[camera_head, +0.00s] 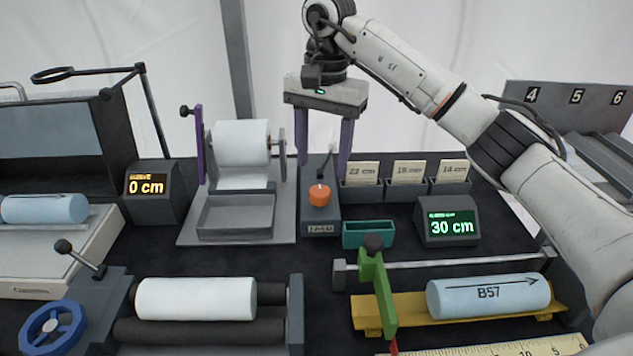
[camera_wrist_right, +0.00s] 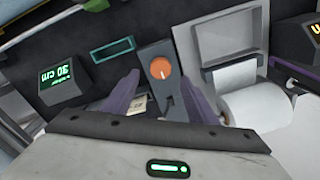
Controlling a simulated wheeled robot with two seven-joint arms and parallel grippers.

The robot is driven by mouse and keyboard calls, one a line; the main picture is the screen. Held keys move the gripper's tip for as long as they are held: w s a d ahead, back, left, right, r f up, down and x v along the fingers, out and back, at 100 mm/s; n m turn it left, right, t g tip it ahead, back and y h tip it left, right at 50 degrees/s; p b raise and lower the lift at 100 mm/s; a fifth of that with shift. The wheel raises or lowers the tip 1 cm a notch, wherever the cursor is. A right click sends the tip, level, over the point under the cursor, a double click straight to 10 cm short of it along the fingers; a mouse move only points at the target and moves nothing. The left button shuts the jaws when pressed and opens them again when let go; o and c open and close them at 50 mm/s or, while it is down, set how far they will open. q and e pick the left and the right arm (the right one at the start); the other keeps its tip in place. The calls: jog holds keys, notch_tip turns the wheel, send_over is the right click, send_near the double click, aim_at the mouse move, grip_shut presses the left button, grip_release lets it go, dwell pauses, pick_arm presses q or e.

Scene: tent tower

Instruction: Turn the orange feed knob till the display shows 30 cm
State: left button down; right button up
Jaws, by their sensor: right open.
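The orange feed knob (camera_head: 319,195) sits on a dark grey box with a small label, at the middle of the bench. A light pointer line marks the knob (camera_wrist_right: 160,68) in the right wrist view. My right gripper (camera_head: 325,145) is open, with its purple fingers apart above and behind the knob, and nothing is between them. In the wrist view the knob shows between the fingertips, apart from both. The right display (camera_head: 450,222) reads 30 cm in green. The left display (camera_head: 148,188) reads 0 cm in orange. Their small top text is unreadable. My left gripper is out of view.
A white paper roll (camera_head: 242,143) on a stand is left of the knob box. Card holders (camera_head: 408,188) and a teal tray (camera_head: 367,235) are to its right. A blue cylinder marked B57 (camera_head: 488,297) lies on a yellow cradle in front.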

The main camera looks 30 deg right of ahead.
aim_at(320, 191)
notch_tip(320, 191, down, 6)
jog(key=shift+w+r, duration=0.1)
jog(key=shift+f, duration=0.4)
jog(key=shift+a+f+p, duration=0.1)
jog(key=shift+f+p, duration=0.05)
jog(key=shift+p, duration=0.15)
jog(key=shift+f, duration=0.1)
jog(key=c, duration=1.1)
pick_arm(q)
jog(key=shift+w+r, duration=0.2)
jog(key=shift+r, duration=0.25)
